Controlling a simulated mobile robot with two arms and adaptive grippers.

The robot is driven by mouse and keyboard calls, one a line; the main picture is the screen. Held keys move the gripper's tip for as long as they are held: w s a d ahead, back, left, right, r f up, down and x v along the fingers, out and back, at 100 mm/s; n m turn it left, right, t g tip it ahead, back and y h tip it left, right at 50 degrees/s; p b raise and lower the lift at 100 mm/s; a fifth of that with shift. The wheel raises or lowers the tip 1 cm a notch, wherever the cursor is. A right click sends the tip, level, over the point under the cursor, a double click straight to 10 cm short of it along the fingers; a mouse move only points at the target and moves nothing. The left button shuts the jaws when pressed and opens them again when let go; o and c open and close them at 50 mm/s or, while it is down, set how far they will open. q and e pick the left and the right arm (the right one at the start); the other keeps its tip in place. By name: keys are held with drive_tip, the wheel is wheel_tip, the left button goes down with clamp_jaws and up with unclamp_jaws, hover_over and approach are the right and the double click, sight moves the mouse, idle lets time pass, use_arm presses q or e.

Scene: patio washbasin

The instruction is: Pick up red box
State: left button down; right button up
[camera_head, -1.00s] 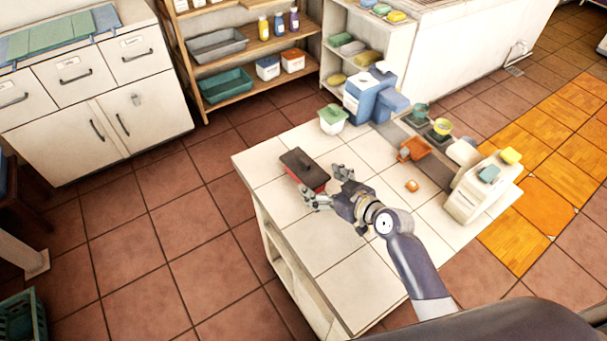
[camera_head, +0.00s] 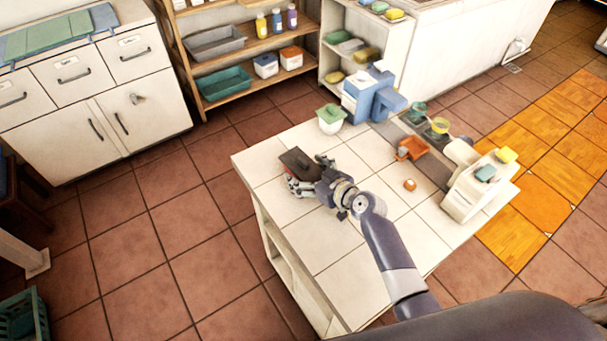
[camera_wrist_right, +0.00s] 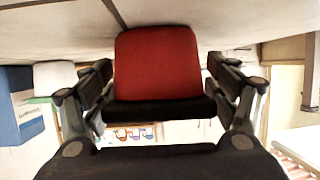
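The red box (camera_head: 297,161) lies on the white tiled table (camera_head: 335,245), near its left edge. Its dark top shows in the head view, while my gripper hides much of its red side. My right gripper (camera_head: 297,181) is low over the table at the box's near side. In the right wrist view the red face of the box (camera_wrist_right: 158,65) is between the two fingers of my right gripper (camera_wrist_right: 160,75). The fingers are apart, one on each side, with what look like narrow gaps to the box. My left gripper is not in view.
A green-lidded pot (camera_head: 331,119) and a blue and white dispenser (camera_head: 372,95) stand at the table's back. The table's front is clear.

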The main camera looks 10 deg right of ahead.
drive_tip(key=c, duration=0.9)
drive_tip(key=shift+c, duration=0.2)
drive_tip(key=shift+r, duration=0.1)
